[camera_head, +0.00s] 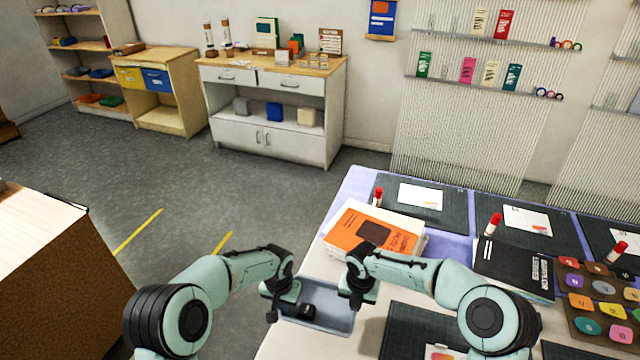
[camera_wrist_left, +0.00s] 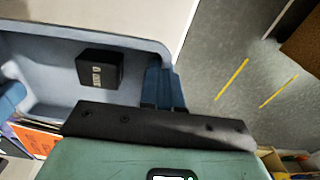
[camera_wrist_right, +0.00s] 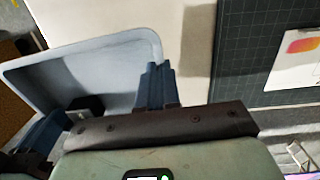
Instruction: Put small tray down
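The small tray (camera_head: 335,318) is blue-grey and shallow, and lies level near the left edge of the white table. A small black box (camera_wrist_left: 100,68) sits inside it. My left gripper (camera_head: 283,303) has its fingers (camera_wrist_left: 163,88) closed together on the tray's left end wall. My right gripper (camera_head: 357,292) has its fingers (camera_wrist_right: 156,86) closed together on the opposite end wall. The arms hide parts of the tray in the head view. I cannot tell whether its underside touches the table.
A stack with an orange cover (camera_head: 375,232) lies just behind the tray. A dark cutting mat (camera_head: 408,335) lies to its right. Black folders (camera_head: 513,268) and a palette of coloured discs (camera_head: 600,300) are farther right. Open floor (camera_head: 180,235) lies left of the table.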

